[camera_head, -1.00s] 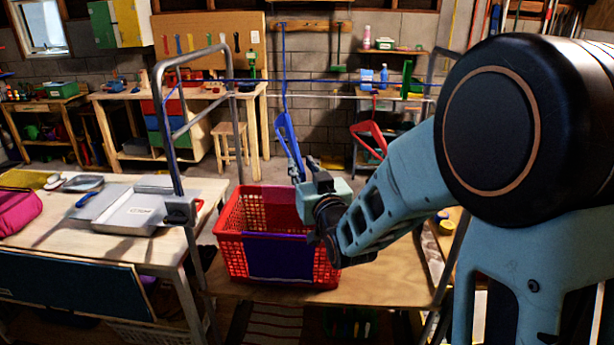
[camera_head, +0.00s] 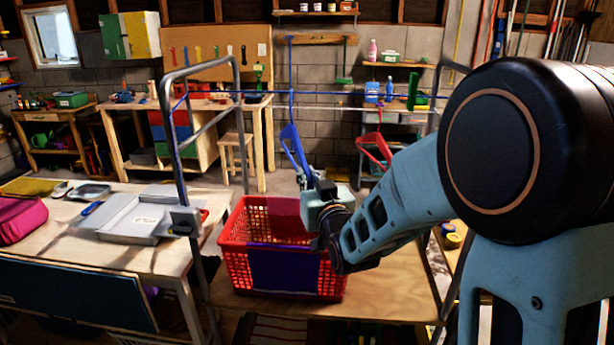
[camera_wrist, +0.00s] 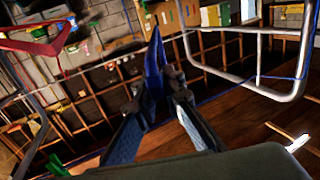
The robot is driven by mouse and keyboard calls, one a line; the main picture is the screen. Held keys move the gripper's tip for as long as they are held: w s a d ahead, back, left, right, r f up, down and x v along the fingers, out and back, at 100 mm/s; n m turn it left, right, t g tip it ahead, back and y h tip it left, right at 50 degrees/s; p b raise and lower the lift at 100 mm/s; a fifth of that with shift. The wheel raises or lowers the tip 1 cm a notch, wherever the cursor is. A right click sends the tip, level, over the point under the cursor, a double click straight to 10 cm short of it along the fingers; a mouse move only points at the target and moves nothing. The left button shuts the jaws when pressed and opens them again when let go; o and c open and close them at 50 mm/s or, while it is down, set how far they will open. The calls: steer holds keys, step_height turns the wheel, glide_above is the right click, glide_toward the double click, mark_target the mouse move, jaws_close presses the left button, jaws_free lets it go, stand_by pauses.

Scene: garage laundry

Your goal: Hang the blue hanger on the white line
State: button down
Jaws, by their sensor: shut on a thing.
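My gripper (camera_head: 306,184) is shut on the lower part of the blue hanger (camera_head: 293,148) and holds it upright, above the red basket. The hanger's long stem and hook rise past the height of the lines in the head view; I cannot tell whether the hook touches one. The wrist view shows the blue hanger (camera_wrist: 154,68) between the fingers (camera_wrist: 158,98). The white line (camera_head: 335,107) runs across just below a blue line (camera_head: 335,93). A red hanger (camera_head: 374,148) hangs to the right of the blue one.
A red basket (camera_head: 234,264) with cloths over its rim stands on a wooden table (camera_head: 390,288) below my gripper. A grey metal rack frame (camera_head: 168,115) rises at left, beside a table (camera_head: 130,256) with trays. A workbench and shelves line the back wall.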

steer(key=shift+r+p, duration=0.75)
steer(key=shift+r, duration=1.6)
steer(key=shift+f, duration=0.15)
